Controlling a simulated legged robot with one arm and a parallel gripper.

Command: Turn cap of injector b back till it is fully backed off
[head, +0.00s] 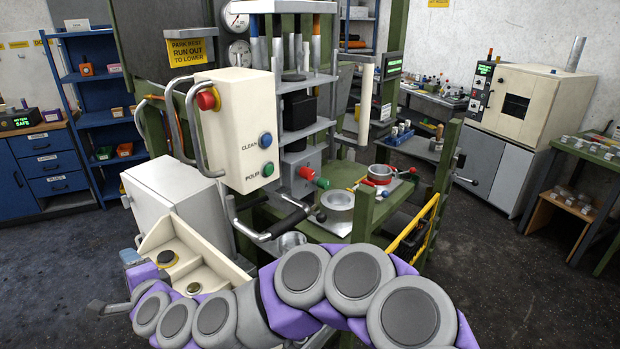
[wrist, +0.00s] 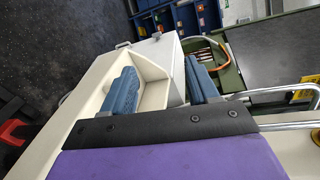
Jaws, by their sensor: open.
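No label naming injector b can be read, so I cannot tell which part is its cap. In the head view, a grey block on the green machine carries a red knob (head: 306,172) and a green knob (head: 322,183). My gripper (head: 130,257) is at the lower left of the head view, beside a cream compartmented tray (head: 205,243), well left of those knobs. In the wrist view my gripper (wrist: 159,64) has its two blue fingers apart, with the tray's wall and a compartment showing between them. No held object shows.
A cream control box (head: 236,130) with red, blue and green buttons stands between my gripper and the knobs. Bent metal handles (head: 190,120) project at its left. Dark floor is open at far left and right.

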